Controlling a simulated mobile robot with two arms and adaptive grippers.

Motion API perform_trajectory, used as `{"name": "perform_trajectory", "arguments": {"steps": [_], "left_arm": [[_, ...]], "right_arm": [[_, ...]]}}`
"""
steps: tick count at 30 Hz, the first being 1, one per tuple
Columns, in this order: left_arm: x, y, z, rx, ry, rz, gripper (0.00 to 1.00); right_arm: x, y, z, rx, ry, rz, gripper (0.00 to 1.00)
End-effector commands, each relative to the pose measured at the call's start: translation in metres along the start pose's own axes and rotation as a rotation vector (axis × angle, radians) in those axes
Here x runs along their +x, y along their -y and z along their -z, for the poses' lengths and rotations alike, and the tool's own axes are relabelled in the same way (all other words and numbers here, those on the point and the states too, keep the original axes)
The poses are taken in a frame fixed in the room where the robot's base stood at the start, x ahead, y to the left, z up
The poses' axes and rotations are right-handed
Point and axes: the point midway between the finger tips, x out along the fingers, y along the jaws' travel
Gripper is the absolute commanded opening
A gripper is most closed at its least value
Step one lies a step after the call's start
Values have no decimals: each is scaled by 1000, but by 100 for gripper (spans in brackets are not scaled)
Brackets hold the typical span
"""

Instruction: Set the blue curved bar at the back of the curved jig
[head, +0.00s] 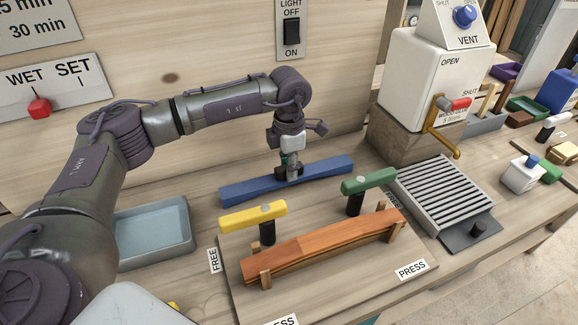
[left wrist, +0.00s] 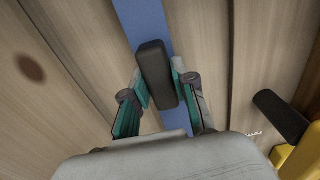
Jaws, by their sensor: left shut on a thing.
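The blue curved bar (head: 240,191) lies lengthwise behind the jig, near the back wall; it also shows in the left wrist view (left wrist: 144,22). A black grip block (left wrist: 154,72) stands on its middle. My left gripper (head: 288,176) points down over the bar. Its fingers (left wrist: 157,88) are on both sides of the block, shut on it. I cannot tell whether the bar touches the bench. The jig board (head: 240,285) holds stacked orange-brown wood strips (head: 330,241) between small wooden posts. My right gripper is not in view.
On the jig, a yellow-handled clamp (head: 253,215) and a green-handled clamp (head: 369,181) stand between bar and strips. A pale blue tray (head: 155,232) is at left. A slatted grey rack (head: 445,194) and a white steam box (head: 432,75) are at right.

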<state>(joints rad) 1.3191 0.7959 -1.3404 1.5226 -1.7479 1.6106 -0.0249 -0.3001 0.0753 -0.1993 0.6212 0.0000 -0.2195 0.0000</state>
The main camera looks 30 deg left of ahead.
Motion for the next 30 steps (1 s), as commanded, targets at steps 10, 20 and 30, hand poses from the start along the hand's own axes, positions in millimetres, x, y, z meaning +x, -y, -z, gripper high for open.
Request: {"name": "perform_trajectory", "arguments": {"steps": [10, 20, 30], "left_arm": [[3, 0, 0, 1, 0, 0, 52], [-4, 0, 0, 0, 1, 0, 52], [-69, 0, -1, 1, 5, -3, 52]], "right_arm": [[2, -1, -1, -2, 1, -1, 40], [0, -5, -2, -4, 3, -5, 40], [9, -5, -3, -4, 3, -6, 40]]}}
